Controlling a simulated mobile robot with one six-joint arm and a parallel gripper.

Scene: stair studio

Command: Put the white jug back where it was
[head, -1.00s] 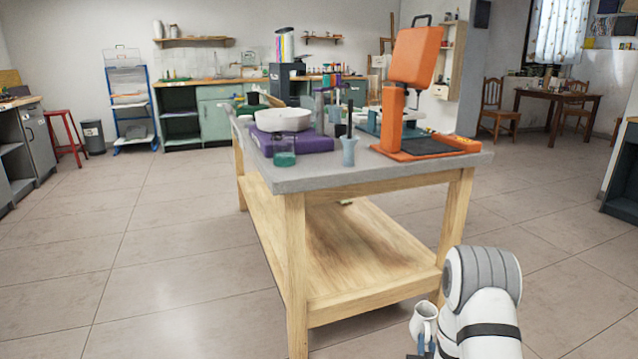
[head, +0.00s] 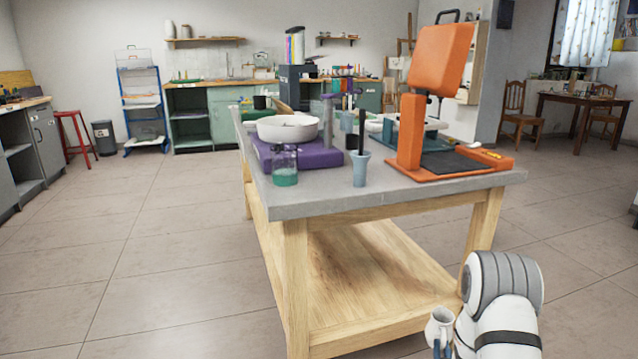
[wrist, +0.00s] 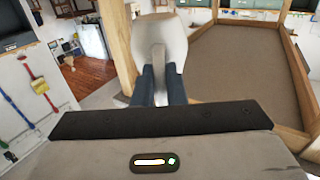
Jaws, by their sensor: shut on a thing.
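The white jug (head: 439,326) is at the lower right of the head view, held low beside the right front leg of the workbench (head: 375,202). In the wrist view the jug (wrist: 160,36) is at top centre, its handle between the two dark fingers. My gripper (wrist: 160,88) is shut on the jug. In the head view my gripper (head: 440,350) shows only partly at the bottom edge. The jug is apart from the bench top and below its level.
The bench top carries an orange press (head: 425,130), a blue-grey cup (head: 360,168), a jar of green liquid (head: 285,168) and a white basin (head: 287,128) on a purple base. The lower wooden shelf (head: 375,285) is largely bare. Open tiled floor lies to the left.

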